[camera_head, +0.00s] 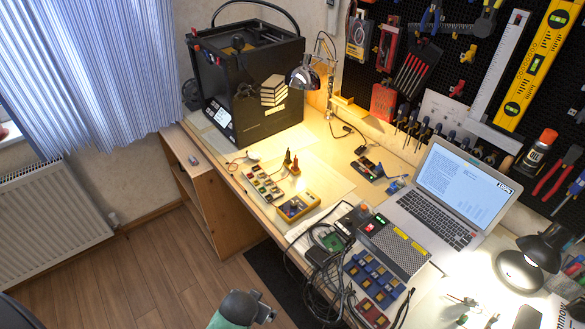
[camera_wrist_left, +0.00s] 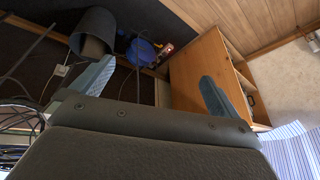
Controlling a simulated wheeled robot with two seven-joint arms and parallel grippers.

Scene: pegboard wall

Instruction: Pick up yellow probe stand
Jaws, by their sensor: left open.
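The yellow probe stand (camera_head: 295,170) is small in the head view. It stands on the wooden desk behind the yellow multimeter, with dark and red probes upright at it. Its fine shape is too small to tell. My left gripper (camera_head: 264,305) is at the bottom of the head view, in front of the desk and well apart from the stand. In the left wrist view my left gripper (camera_wrist_left: 156,86) has its two fingers wide apart with nothing between them. That view looks under the desk, and the stand does not show there. My right gripper is not in view.
A yellow multimeter (camera_head: 298,206) and a tray of small parts (camera_head: 263,184) lie near the stand. Dark cables (camera_head: 330,262) and blue bins (camera_head: 372,278) crowd the desk's front right. A black 3D printer (camera_head: 250,85) stands behind. Bare desk shows around the stand.

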